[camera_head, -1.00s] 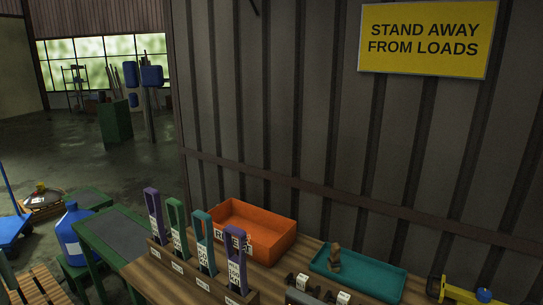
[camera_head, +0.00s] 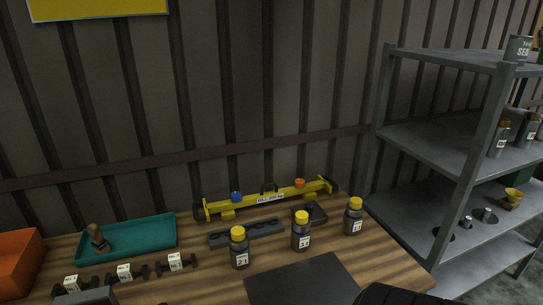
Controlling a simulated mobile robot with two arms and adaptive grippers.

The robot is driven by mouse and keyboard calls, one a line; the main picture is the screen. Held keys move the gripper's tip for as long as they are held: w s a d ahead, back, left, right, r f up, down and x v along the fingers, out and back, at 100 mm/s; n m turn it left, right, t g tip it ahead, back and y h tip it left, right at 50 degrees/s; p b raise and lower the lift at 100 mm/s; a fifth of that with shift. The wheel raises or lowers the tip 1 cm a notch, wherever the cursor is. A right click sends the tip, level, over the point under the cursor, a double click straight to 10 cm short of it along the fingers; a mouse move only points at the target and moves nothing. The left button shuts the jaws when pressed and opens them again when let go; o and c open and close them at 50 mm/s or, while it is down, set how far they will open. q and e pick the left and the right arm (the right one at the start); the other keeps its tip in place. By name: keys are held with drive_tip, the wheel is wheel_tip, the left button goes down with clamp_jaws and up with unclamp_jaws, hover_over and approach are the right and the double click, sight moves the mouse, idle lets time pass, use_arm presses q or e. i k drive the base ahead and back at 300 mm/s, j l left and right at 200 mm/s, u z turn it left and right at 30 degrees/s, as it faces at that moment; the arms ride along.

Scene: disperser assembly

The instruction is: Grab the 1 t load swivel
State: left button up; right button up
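Three grey load swivels with yellow tops stand upright on the wooden bench. The rightmost one (camera_head: 354,220) has a small white label that seems to read 1 t. The middle one (camera_head: 301,236) seems to read 3 t and the left one (camera_head: 239,252) 2 t. The digits are small. The rightmost swivel stands free near the bench's right end, with nothing touching it. A black rounded shape cuts in at the bottom edge right of the mat; it may be part of my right arm. No gripper fingers show.
A dark slotted rack (camera_head: 246,233) and a yellow beam (camera_head: 268,197) lie behind the swivels. A black mat (camera_head: 303,282) lies in front. A teal tray (camera_head: 150,241), an orange bin (camera_head: 18,262) and several labelled shackles (camera_head: 126,271) are left. Metal shelving (camera_head: 455,150) stands right.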

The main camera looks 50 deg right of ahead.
sight(352, 221)
drive_tip(key=z, duration=2.35)
drive_tip(key=l+z, duration=0.15)
drive_tip(key=l, duration=0.3)
drive_tip(key=i+l+z, duration=0.15)
drive_tip(key=l, duration=0.35)
drive_tip(key=i+l+z, duration=0.15)
drive_tip(key=l, duration=0.3)
